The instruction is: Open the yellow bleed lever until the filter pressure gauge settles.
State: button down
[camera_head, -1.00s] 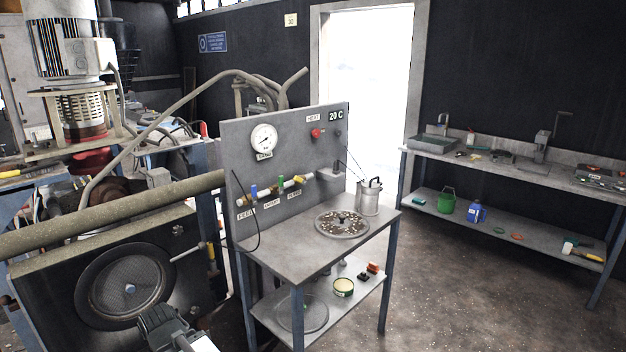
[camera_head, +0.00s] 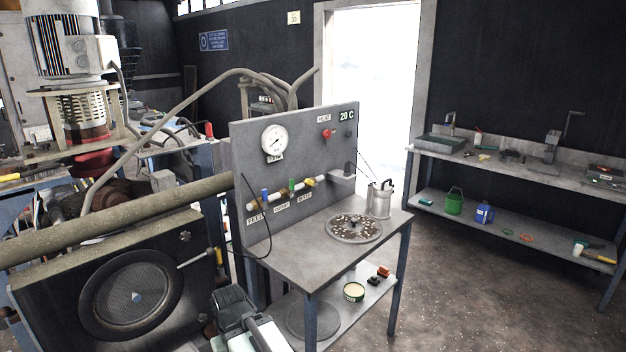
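The yellow bleed lever (camera_head: 309,182) is on the right end of a pale pipe on the grey upright panel (camera_head: 318,142), above a small label that seems to read BLEED. A blue lever (camera_head: 265,196) and a green lever (camera_head: 291,185) stand on the same pipe to its left. The round white pressure gauge (camera_head: 274,140) is above them; its reading is too small to tell. My gripper (camera_head: 232,303) is low in the picture, left of the bench and well apart from the lever. Its fingers are not clear enough to show whether they are open.
The bench top (camera_head: 290,258) holds a round plate of dark pieces (camera_head: 354,228) and a metal can (camera_head: 380,199). A black cable (camera_head: 268,238) hangs by the panel's left edge. A thick pipe (camera_head: 120,220) crosses at left. Open floor (camera_head: 470,275) lies right of the bench.

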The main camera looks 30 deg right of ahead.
aim_at(310, 183)
jog(key=i, duration=0.9)
